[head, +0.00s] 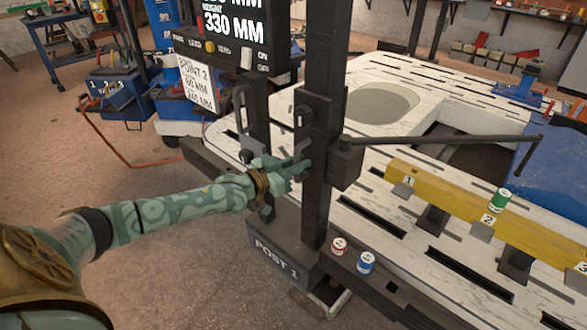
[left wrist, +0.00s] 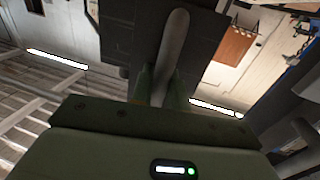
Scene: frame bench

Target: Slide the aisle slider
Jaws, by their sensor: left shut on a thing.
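The slider is a dark block (head: 316,112) around the tall dark post marked POST 1 (head: 275,262). A side box (head: 345,163) on it carries a thin dark measuring arm (head: 440,143) that reaches right over the bench. My left gripper (head: 298,168) is at the slider's near left face, at about the height of the side box. In the left wrist view the gripper (left wrist: 170,95) is shut on a grey rounded handle (left wrist: 176,45) in front of a dark plate. The fingers partly hide the handle. My right gripper is not in view.
A yellow beam (head: 455,203) with numbered marks lies on the slotted white bench (head: 400,85) at right. A green can (head: 500,200) stands on it. A red can (head: 338,246) and a blue can (head: 365,262) stand beside the post's base. A display (head: 235,28) hangs behind.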

